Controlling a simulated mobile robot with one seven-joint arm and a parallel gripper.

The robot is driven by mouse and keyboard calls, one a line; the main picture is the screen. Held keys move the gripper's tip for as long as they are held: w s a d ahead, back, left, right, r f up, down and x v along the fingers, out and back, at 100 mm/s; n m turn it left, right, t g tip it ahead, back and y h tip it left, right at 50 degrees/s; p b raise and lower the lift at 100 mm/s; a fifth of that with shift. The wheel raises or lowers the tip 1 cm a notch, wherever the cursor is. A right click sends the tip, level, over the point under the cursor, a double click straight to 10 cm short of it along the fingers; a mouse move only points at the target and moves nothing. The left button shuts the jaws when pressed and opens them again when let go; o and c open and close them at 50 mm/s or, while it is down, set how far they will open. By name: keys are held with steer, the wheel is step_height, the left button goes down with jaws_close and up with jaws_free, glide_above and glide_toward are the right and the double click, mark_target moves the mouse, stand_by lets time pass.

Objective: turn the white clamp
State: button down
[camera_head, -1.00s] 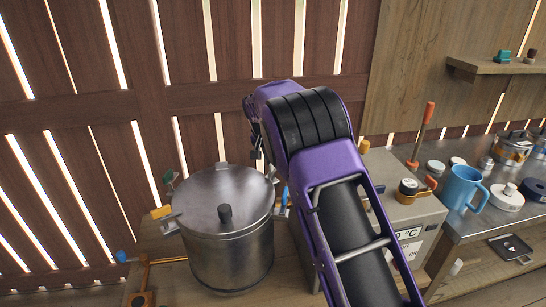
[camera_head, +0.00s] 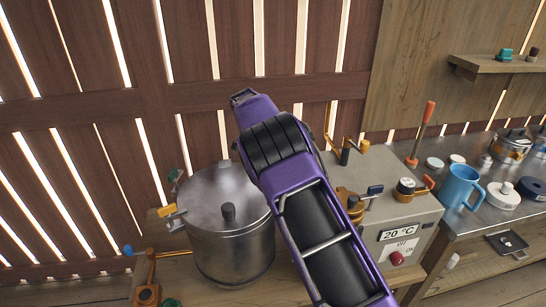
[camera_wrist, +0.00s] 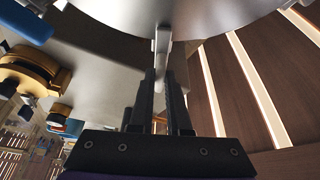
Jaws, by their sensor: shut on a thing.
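A large metal pot (camera_head: 232,255) with a lid (camera_head: 215,190) stands left of my purple arm in the head view. The white clamp (camera_wrist: 162,47) is a pale upright bar at the pot's rim in the wrist view; in the head view I cannot make it out. My gripper (camera_wrist: 164,78) is shut on it, with its dark fingers on either side of the bar. In the head view my gripper is hidden behind my arm. A yellow clamp (camera_head: 167,211) and a green clamp (camera_head: 173,177) show at the pot's left side.
A grey control box (camera_head: 400,215) with a display and red button stands right of my arm. A blue mug (camera_head: 461,187) is on the metal counter further right. A slatted wooden wall (camera_head: 60,80) rises close behind the pot.

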stand_by(0.3)
steer(key=c, duration=0.9)
jaws_free()
steer(key=p+v, duration=0.1)
steer(key=v, duration=1.6)
steer(key=shift+r, duration=0.2)
